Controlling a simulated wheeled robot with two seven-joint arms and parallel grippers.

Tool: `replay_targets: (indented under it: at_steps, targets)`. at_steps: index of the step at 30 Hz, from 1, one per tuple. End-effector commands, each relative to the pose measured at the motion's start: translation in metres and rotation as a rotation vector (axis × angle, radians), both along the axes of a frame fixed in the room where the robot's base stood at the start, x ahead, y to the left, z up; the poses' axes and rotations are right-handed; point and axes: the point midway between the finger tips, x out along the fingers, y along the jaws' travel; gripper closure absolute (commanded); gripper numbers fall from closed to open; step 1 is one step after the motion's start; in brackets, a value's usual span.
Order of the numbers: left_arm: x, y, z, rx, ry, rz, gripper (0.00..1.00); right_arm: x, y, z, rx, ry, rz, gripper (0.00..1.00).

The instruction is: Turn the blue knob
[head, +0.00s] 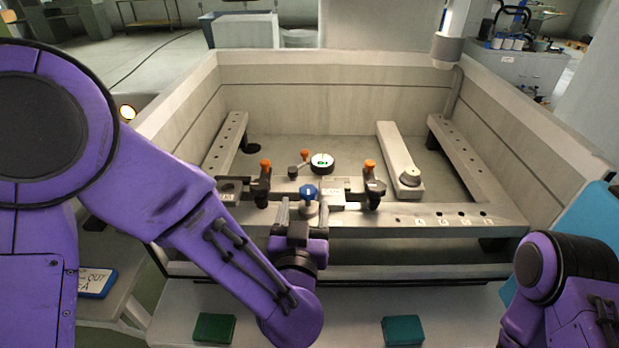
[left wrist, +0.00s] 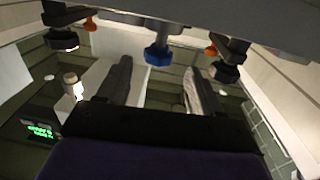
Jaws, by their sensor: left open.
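The blue knob (head: 308,191) sits on the front of the clamping fixture, at the near rail of the tank. In the left wrist view the blue knob (left wrist: 157,55) shows near the top, just beyond the fingertips and between their lines. My left gripper (head: 303,209) is open and empty, right in front of the knob. Its two fingers are spread apart in the left wrist view (left wrist: 158,78). I see no contact with the knob. My right arm shows at the lower right, but its gripper is out of view.
Orange-topped clamps (head: 370,167) stand on both sides of the knob. A round dial gauge (head: 322,162) is behind it. The tank's pale walls (head: 330,75) surround the fixture. A green block (head: 214,328) and a teal block (head: 403,330) lie on the front ledge.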

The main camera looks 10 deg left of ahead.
Motion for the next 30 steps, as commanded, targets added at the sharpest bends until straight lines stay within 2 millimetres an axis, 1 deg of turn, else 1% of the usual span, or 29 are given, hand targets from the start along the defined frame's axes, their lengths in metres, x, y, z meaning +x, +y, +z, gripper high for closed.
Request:
replay_targets:
  at_steps: [1,3,6,9,13,20,21,23,24,25,26,30]
  targets:
    - [0.012,0.001,0.003,-0.003,0.002,0.001,0.34,0.000,0.000,0.006,0.000,0.000,0.000,0.53]
    - [0.028,0.002,0.003,-0.001,0.002,-0.001,0.34,0.000,0.000,0.009,0.000,0.000,0.000,0.53]
    - [0.049,0.005,0.002,-0.001,0.002,0.000,0.34,0.000,0.000,0.014,0.000,0.000,0.000,0.53]
    - [0.064,0.006,0.002,-0.002,0.002,-0.002,0.34,0.000,0.000,0.017,0.000,0.000,0.000,0.53]
    - [0.074,0.008,0.001,-0.001,0.001,-0.001,0.34,0.000,0.000,0.018,0.000,0.000,0.000,0.53]
    - [0.075,0.009,0.000,0.000,0.001,-0.001,0.34,0.000,0.000,0.018,0.000,0.000,0.000,0.53]
    - [0.075,0.009,0.000,0.000,0.001,-0.001,0.41,0.000,0.000,0.018,0.000,0.000,0.000,0.53]
    - [0.075,0.009,0.000,0.000,0.001,0.000,0.60,0.000,0.000,0.018,0.000,0.000,0.000,0.53]
    - [0.075,0.009,0.000,0.000,0.001,0.000,0.74,0.000,0.000,0.018,0.000,0.000,0.000,0.53]
    - [0.075,0.009,0.000,0.000,0.001,0.000,0.83,0.000,0.000,0.018,0.000,0.000,0.000,0.53]
    - [0.075,0.009,0.000,0.000,0.001,0.000,0.91,0.000,0.000,0.018,0.000,0.000,0.000,0.53]
    - [0.075,0.009,0.001,0.001,0.000,0.012,0.91,0.000,0.000,0.019,0.000,0.000,0.000,0.53]
